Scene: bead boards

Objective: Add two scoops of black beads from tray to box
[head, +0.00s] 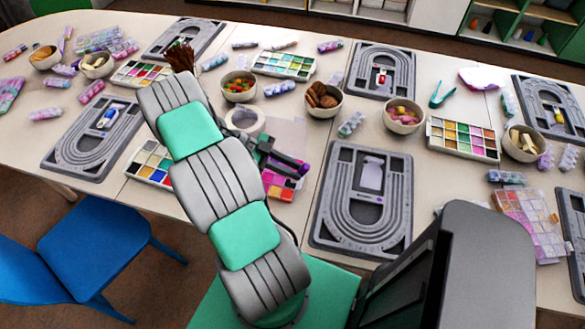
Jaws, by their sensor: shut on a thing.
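My gripper (292,158) is small in the head view, low over the table, just above and right of a compartment tray (283,192) of pink, orange and yellow contents. It is shut on a small purple thing (303,169), which may be the scoop; the fingers hide most of it. My arm hides the left part of that tray. Another compartment tray (150,162) with white, blue, yellow and dark cells lies left of my arm. I cannot make out black beads or tell which container is the box. A pale, see-through sheet or container (288,132) lies behind my gripper.
A grey bead board (363,200) lies right of my gripper. Bead tubes lie scattered around. A blue chair (95,245) stands at the front left. Little table is clear.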

